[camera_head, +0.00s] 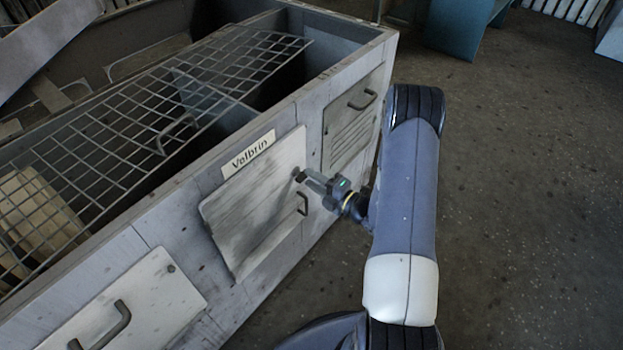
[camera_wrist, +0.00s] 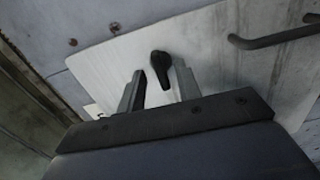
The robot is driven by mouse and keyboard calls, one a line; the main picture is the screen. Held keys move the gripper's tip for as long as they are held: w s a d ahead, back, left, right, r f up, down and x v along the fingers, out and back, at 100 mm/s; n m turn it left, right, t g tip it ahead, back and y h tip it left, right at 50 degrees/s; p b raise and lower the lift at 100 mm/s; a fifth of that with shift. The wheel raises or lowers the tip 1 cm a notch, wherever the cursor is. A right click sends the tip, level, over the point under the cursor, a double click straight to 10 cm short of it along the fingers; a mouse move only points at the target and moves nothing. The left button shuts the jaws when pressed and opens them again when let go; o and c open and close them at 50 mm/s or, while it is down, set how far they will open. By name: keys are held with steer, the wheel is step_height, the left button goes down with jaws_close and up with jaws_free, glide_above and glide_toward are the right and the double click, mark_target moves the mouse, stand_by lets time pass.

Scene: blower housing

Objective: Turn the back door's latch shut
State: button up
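The door under the "Valbrin" label (camera_head: 255,205) is a scuffed pale panel on the housing's side. It fills much of the wrist view (camera_wrist: 235,60). Its latch (camera_wrist: 162,72) is a small black turn lever on a round pivot, pointing down and slightly right in that picture. My gripper (camera_head: 311,180) is at this door's upper right corner. In the wrist view my gripper (camera_wrist: 160,88) is open, one finger on each side of the latch lever, with visible gaps to both. I cannot tell whether the door sits fully flush.
The door's bar handle (camera_head: 303,204) is close below my gripper. A vented door (camera_head: 350,118) is farther right, another handled door (camera_head: 130,310) at lower left. A wire grid (camera_head: 130,120) lies over the open housing (camera_head: 345,35). The floor (camera_head: 530,190) at right is clear.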

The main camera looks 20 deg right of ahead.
steer(key=v, duration=0.9)
steer(key=shift+s+d+p, duration=0.2)
steer(key=shift+s+p, duration=0.1)
steer(key=x, duration=1.1)
steer(key=shift+b, duration=0.4)
steer(key=shift+s+d, duration=0.1)
